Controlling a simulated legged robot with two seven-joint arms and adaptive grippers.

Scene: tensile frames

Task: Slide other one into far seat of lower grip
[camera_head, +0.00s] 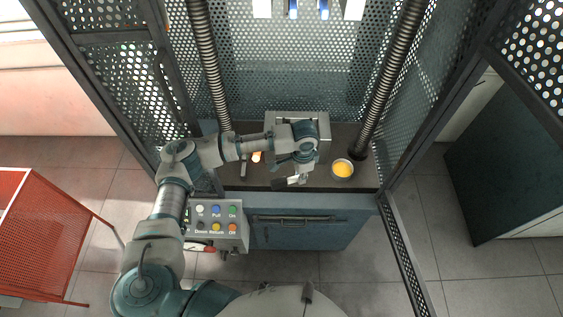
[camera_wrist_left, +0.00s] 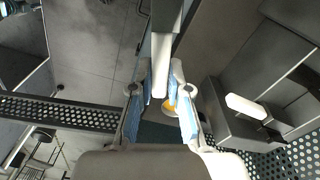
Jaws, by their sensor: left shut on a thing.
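My left gripper (camera_head: 294,181) is over the front of the dark bench, in front of the grey lower grip (camera_head: 283,122), which my arm partly covers. In the left wrist view the left gripper (camera_wrist_left: 160,98) has its blue-lined fingers on either side of a pale bar-like piece (camera_wrist_left: 164,50) and is shut on it. In that view a white block (camera_wrist_left: 246,106) shows at the right, apart from my fingers, by a dark grey block. The far seat is hidden behind my arm in the head view. My right gripper is not in view.
Ridged columns (camera_head: 209,65) and (camera_head: 393,75) flank the bench. A button box (camera_head: 217,222) is at the front left. White and blue pieces (camera_head: 308,8) hang above. Perforated panels enclose the sides.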

